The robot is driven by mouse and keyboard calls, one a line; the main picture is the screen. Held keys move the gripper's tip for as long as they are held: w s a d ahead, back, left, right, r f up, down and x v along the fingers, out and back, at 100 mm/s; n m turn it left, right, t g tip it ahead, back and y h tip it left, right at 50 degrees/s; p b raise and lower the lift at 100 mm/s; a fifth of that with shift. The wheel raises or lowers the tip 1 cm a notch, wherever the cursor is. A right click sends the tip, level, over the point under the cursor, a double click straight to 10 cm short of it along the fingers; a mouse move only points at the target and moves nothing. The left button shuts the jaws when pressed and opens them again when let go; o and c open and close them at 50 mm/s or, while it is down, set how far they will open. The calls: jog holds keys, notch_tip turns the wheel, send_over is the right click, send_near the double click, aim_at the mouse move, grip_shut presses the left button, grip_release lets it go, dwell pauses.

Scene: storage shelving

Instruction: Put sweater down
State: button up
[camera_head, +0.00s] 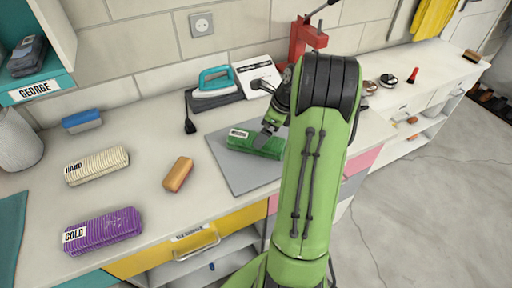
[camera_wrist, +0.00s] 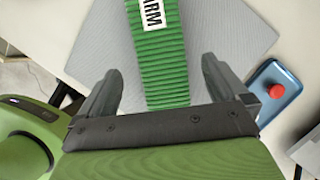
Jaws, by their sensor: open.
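A green ribbed folded sweater (camera_head: 250,144) with a white label lies on the grey mat (camera_head: 232,178) on the counter. It also shows in the wrist view (camera_wrist: 160,65), where its label is partly cut off by the frame edge. My gripper (camera_head: 270,132) is at the sweater's right part. In the wrist view my gripper (camera_wrist: 157,78) is open, with one finger on each side of the sweater and gaps between. A cream sweater (camera_head: 97,166) labelled HAND and a purple sweater (camera_head: 103,231) labelled COLD lie at the left of the counter.
An orange block (camera_head: 178,174) lies left of the mat. A teal iron (camera_head: 213,84) and a red stand (camera_head: 303,40) are behind it. A shelf labelled GEORGE (camera_head: 36,90) holds dark folded clothing.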

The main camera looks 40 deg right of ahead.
jog(key=b+x, duration=0.2)
jog(key=x, duration=0.4)
jog(key=shift+w, duration=0.1)
jog(key=shift+r, duration=0.1)
jog(key=shift+c, duration=0.8)
jog(key=c, duration=1.2)
notch_tip(320, 180, up, 10)
jog(key=p, duration=0.3)
jog(key=shift+p, duration=0.4)
